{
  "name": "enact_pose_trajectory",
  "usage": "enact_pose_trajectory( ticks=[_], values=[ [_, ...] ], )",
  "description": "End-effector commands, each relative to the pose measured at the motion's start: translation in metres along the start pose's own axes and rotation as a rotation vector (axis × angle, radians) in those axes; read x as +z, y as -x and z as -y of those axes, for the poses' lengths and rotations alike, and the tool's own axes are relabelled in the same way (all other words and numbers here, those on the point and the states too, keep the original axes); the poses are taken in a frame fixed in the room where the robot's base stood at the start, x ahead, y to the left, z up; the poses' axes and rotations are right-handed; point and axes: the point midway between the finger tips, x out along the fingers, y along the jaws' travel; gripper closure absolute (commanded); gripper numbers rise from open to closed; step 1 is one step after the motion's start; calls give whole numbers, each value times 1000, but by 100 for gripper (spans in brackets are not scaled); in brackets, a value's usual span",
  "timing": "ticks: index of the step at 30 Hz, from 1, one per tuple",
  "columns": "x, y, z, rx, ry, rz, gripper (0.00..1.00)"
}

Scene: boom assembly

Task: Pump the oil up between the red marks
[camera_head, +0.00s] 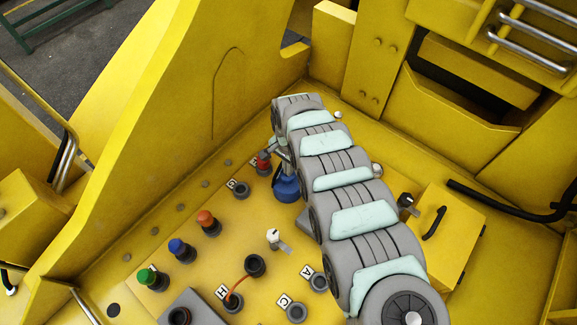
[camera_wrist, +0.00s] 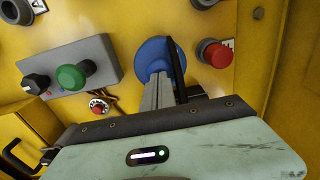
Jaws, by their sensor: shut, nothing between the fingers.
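A blue round part (camera_head: 286,190) stands on the yellow panel, partly covered by my arm. It also shows in the wrist view (camera_wrist: 150,50) as a blue disc behind my fingers. My gripper (camera_wrist: 170,65) is shut and empty, with its fingers in front of the blue disc; I cannot tell whether they touch it. In the head view my gripper (camera_head: 281,158) is mostly hidden by my arm. I cannot make out an oil level or a pair of red marks in either view.
A red knob (camera_wrist: 217,54) is close to the right of my fingers. A grey box with a green knob (camera_wrist: 70,76) and a small red-ringed round part (camera_wrist: 98,105) lie left. Blue (camera_head: 180,250), orange (camera_head: 208,222) and green (camera_head: 150,279) knobs line the panel's left.

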Motion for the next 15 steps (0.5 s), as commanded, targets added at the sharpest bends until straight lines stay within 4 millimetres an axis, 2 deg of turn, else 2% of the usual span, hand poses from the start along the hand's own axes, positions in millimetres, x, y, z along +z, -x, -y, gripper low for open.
enact_pose_trajectory(
  ticks=[2,5,11,15],
  values=[
    [1,-1,0,-1,0,1,100],
    [1,10,0,0,1,1,100],
    [1,47,3,0,4,0,100],
    [-2,62,2,-2,4,-7,100]
  ],
)
